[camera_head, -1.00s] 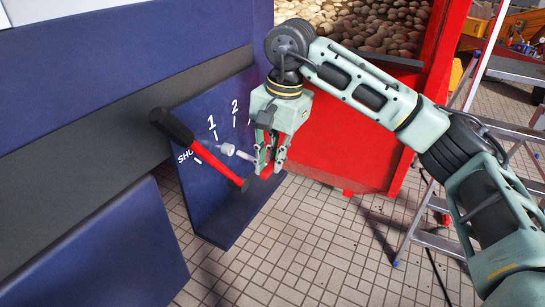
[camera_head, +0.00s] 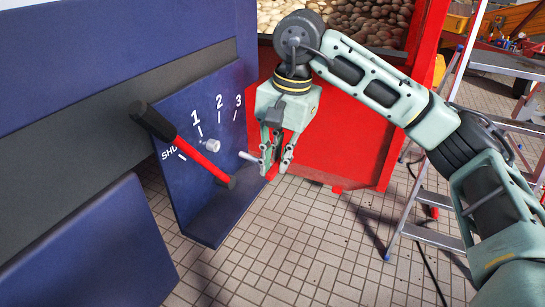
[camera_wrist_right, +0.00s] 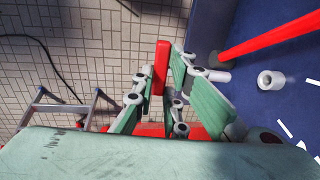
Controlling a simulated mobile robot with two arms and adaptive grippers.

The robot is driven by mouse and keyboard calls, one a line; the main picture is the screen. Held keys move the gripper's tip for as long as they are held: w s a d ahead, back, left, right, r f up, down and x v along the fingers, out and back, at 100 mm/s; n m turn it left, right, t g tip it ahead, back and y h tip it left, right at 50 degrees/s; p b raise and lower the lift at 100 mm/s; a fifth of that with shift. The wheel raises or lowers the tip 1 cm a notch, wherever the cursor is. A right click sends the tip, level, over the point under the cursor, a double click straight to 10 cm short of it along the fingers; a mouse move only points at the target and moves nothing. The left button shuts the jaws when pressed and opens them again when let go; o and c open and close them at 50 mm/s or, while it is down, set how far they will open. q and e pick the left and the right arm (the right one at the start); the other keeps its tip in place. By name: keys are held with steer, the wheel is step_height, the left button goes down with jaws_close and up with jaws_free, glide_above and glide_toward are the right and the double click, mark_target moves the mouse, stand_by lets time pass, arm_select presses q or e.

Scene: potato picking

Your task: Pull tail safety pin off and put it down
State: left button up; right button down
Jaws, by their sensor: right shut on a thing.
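My right gripper (camera_head: 275,165) is shut on the safety pin and holds it in the air to the right of the blue panel (camera_head: 235,90). The pin's grey shaft (camera_head: 248,157) points left, toward the panel. In the right wrist view the pin's red part (camera_wrist_right: 161,65) sits between the fingers and its grey shaft (camera_wrist_right: 215,75) sticks out to the right. The round pale socket (camera_head: 211,145) on the panel is empty, with a clear gap to the pin; it also shows in the wrist view (camera_wrist_right: 270,80). My left gripper is not in view.
A red lever (camera_head: 200,155) with a black grip (camera_head: 153,121) crosses the panel, beside the SHUT mark. A red crate (camera_head: 335,115) of potatoes stands behind my gripper. A metal stepladder (camera_head: 430,235) is on the right. The tiled floor (camera_head: 290,250) is clear below.

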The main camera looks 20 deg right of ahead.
steer(key=shift+s+d, duration=0.55)
steer(key=shift+s+d+b, duration=0.8)
steer(key=shift+s+d, duration=0.3)
steer(key=shift+s+d+b, duration=0.55)
steer(key=shift+s+d, duration=0.5)
